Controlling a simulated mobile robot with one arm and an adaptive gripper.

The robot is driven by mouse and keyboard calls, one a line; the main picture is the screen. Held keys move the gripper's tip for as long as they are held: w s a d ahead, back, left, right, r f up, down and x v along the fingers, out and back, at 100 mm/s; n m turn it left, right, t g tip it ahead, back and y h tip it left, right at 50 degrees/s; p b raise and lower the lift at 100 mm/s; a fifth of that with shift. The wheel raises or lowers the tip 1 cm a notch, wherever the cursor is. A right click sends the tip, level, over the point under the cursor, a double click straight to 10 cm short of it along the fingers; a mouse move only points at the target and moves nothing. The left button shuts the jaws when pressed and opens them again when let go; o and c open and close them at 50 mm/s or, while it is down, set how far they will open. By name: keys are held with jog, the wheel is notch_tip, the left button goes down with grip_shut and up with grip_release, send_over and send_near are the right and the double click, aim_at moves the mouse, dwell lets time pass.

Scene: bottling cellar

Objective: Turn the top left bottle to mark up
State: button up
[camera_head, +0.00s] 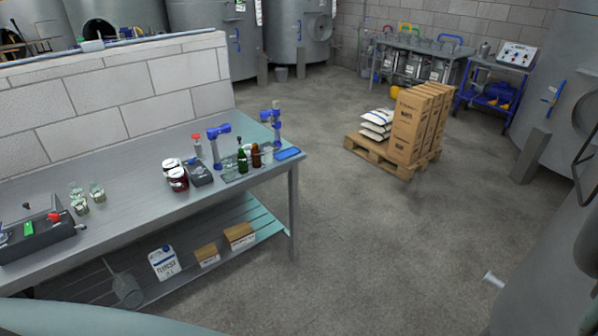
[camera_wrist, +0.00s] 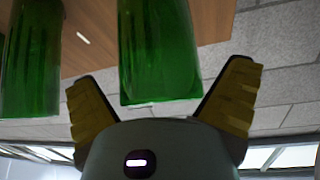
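In the wrist view, a green glass bottle (camera_wrist: 158,55) points its rounded end toward my gripper (camera_wrist: 165,85). The two yellow ridged fingers are spread, one on each side of this bottle's end, with gaps showing. A second green bottle (camera_wrist: 30,60) lies to the left, outside the fingers. A brown wooden panel (camera_wrist: 220,25) is behind them, with a short white mark (camera_wrist: 82,38) on it between the bottles. I see no mark on either bottle, and cannot tell which is the top left one. The head view shows neither my gripper nor these bottles.
In the head view, a steel workbench (camera_head: 130,190) at left holds jars (camera_head: 177,178), a small green bottle (camera_head: 242,160) and blue-topped devices (camera_head: 218,132). A pallet (camera_head: 400,165) carries cartons (camera_head: 412,125) and sacks (camera_head: 377,122). The floor between is clear.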

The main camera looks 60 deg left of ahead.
jog(key=c, duration=1)
